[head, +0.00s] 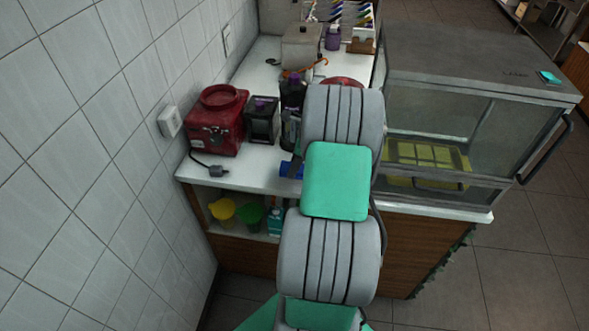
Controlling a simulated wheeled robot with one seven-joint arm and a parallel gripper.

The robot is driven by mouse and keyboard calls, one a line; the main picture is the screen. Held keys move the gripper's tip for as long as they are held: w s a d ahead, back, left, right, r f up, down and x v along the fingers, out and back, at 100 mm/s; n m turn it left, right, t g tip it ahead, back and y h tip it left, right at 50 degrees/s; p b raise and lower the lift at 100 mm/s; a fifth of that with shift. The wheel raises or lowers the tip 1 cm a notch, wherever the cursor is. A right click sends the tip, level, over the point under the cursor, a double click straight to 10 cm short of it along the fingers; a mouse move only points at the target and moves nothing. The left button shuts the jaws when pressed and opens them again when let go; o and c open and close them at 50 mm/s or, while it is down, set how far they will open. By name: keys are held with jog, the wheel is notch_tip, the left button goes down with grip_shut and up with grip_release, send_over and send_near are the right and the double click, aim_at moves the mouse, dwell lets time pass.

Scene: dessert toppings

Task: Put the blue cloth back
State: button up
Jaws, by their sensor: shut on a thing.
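My gripper (297,163) is mostly hidden behind my grey and green arm links; only a dark part shows beside the blue piece. It is shut, apparently on the blue cloth, though the contact itself is hidden. Most of the cloth is hidden too.
A red machine (215,120), a dark container (262,120) and a black bottle (292,95) stand at the counter's left. A glass case (470,120) fills the right, with a small teal item (549,77) on top. Cups (222,209) stand on the shelf below.

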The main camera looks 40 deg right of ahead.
notch_tip(320, 180, down, 3)
jog(key=shift+f+p, duration=0.1)
jog(key=shift+p, duration=0.35)
jog(key=o, duration=1.2)
jog(key=b+v, duration=0.1)
jog(key=v, duration=1.1)
jog(key=w+a+r+n, duration=0.1)
jog(key=a+r+n, duration=0.1)
jog(key=a+n, duration=0.3)
jog(key=w+a+r+n+h, duration=0.1)
jog(key=a+r+n, duration=0.2)
jog(key=a, duration=0.5)
jog(key=w+a+r+n, duration=0.1)
jog(key=a+r+n, duration=0.1)
jog(key=a+n, duration=0.3)
jog(key=s+a+n, duration=0.3)
jog(key=a+n, duration=0.2)
jog(key=s+a+n+t, duration=0.1)
jog(key=s+a+n, duration=0.2)
jog(key=a+n, duration=0.2)
jog(key=s+a+n+h, duration=0.1)
jog(key=s+a+n, duration=0.2)
jog(key=a+n, duration=0.2)
jog(key=shift+s+a+r+n, duration=0.25)
jog(key=shift+s+r+n, duration=0.05)
jog(key=shift+s+r, duration=0.1)
